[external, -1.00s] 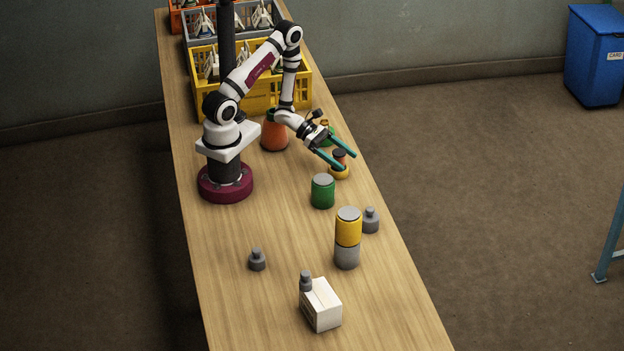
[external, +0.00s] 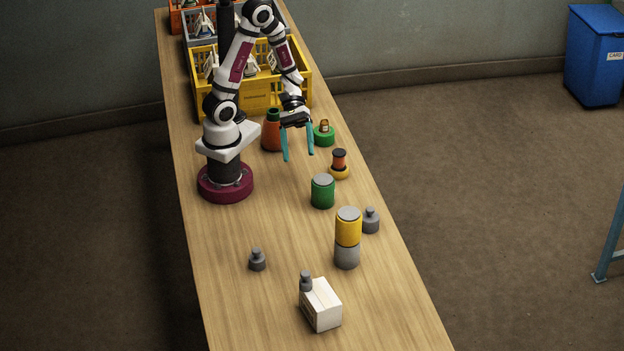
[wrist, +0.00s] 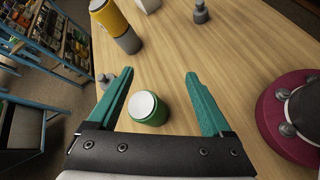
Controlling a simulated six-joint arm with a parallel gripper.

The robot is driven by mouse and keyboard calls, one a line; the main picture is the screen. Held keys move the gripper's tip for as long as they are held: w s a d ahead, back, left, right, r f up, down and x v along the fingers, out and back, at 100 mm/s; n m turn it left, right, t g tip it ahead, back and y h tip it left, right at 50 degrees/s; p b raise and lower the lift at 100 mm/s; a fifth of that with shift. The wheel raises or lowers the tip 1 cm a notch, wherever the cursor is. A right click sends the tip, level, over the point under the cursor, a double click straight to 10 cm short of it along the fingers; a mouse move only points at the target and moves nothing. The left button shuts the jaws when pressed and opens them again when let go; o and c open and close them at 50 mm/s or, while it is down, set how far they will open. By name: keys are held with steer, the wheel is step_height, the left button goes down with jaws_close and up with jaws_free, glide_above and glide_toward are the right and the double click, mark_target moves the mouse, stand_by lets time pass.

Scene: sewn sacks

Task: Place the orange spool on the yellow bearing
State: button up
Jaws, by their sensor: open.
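The orange spool (external: 339,158) with dark ends stands upright on the yellow bearing (external: 339,172), right of the middle of the table in the external view. My gripper (external: 298,157) is open and empty, above the table to the left of the spool and apart from it. In the wrist view, my gripper (wrist: 158,85) shows its two teal fingers spread with nothing between the tips. The spool and the bearing do not show in the wrist view.
A green canister (external: 322,191) stands close in front. A yellow cylinder on a grey one (external: 347,233), grey weights and a white box (external: 322,307) stand nearer.

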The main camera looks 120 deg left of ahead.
steer(key=s+d+r+m+g+y, duration=0.3)
steer(key=s+d+m+g, duration=0.5)
steer(key=m, duration=0.6)
steer(key=a+r+m+y, duration=0.1)
steer(key=m+y, duration=0.1)
steer(key=m, duration=0.1)
steer(key=a+r+m+y, duration=0.1)
steer(key=a+m+y, duration=0.1)
steer(key=m+y, duration=0.1)
steer(key=s+a+r+m+y, duration=0.1)
steer(key=m+y, duration=0.2)
steer(key=m, duration=0.2)
steer(key=shift+a+r+t, duration=0.2)
steer(key=shift+r+t, duration=0.1)
steer(key=shift+r, duration=0.1)
